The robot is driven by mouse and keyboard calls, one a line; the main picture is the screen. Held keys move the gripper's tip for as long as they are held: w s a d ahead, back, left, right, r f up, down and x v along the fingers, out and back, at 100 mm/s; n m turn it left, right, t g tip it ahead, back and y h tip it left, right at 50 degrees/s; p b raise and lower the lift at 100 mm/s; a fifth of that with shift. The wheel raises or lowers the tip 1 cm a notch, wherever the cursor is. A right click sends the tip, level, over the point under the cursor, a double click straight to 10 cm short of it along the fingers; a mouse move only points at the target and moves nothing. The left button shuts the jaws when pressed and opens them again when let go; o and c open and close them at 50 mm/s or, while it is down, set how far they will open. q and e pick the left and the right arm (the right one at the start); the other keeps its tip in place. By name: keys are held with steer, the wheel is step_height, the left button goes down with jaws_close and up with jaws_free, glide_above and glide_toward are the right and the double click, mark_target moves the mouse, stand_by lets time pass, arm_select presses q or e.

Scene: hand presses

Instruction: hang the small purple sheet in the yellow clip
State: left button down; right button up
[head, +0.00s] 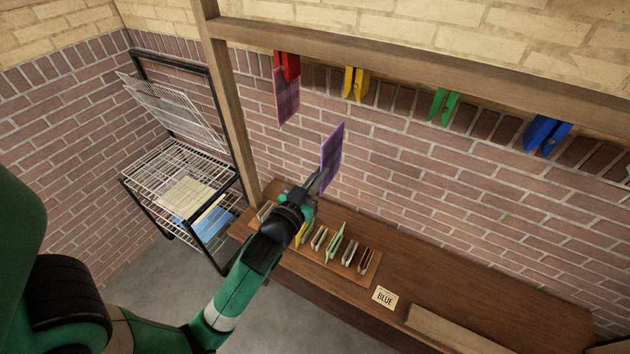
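A small purple sheet (332,158) is held upright by my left gripper (318,182), which is shut on its lower edge. The sheet is in the air above the wooden bench, below the rail. The yellow clip (356,83) hangs from the rail, above and a little right of the sheet, apart from it; nothing is seen in it. A second purple sheet (287,97) hangs in the red clip (287,66) to the left. My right gripper is not in view.
A green clip (443,104) and a blue clip (546,135) hang empty further right on the wooden rail (400,58). A rack with several small sheets (334,247) stands on the bench (470,275) below. A "BLUE" card (385,298) lies near it. A wire drying rack (180,170) stands left.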

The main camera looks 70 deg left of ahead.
mark_target(339, 126)
arm_select(q)
steer(key=x, duration=0.3)
steer(key=b+x, duration=0.1)
steer(key=x, duration=0.5)
steer(key=shift+r+b, duration=0.35)
steer(key=shift+w+a+r+p, duration=0.1)
steer(key=shift+w+r+p, duration=0.05)
steer(key=shift+r+p, duration=1.2)
steer(key=shift+r, duration=0.15)
steer(key=shift+r+p, duration=2.15)
steer(key=shift+r, duration=0.1)
steer(key=c, duration=0.8)
jaws_free()
steer(key=shift+o, duration=0.2)
